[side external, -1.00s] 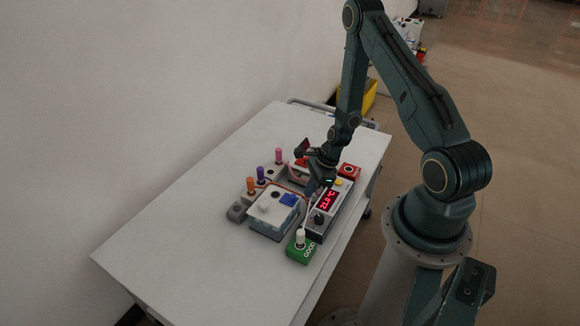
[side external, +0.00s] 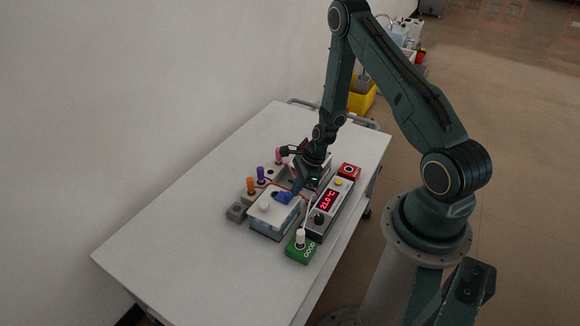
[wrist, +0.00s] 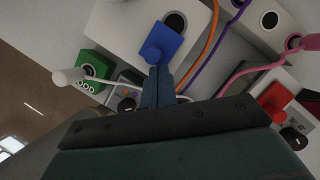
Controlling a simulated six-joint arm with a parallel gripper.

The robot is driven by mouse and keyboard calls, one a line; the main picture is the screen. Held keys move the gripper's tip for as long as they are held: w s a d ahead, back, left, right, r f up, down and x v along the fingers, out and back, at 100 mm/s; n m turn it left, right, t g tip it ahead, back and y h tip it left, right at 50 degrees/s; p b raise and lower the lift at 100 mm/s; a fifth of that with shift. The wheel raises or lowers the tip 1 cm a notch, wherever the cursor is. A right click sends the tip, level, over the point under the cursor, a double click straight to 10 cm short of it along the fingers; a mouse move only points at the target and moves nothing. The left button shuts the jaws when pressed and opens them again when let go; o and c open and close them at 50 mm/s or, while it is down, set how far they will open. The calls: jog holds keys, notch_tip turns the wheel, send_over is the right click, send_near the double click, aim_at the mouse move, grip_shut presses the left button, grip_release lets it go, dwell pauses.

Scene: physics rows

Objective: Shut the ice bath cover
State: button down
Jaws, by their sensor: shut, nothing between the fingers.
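A grey controller with a red display (side external: 328,201) stands right of the bath. A green block (side external: 299,251) with a white plug is in front. Orange and purple plugs (side external: 260,174) with cables are behind left. A red-topped block (side external: 348,171) is behind right. The front table is clear.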

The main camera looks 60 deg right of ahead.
aim_at(283, 193)
jog(key=shift+w, duration=1.55)
jog(key=shift+s+d, duration=0.35)
jog(key=s+d+r, duration=0.4)
jog(key=s+r, duration=0.1)
jog(key=r, duration=0.4)
jog(key=shift+d+r, duration=0.15)
jog(key=shift+d, duration=0.25)
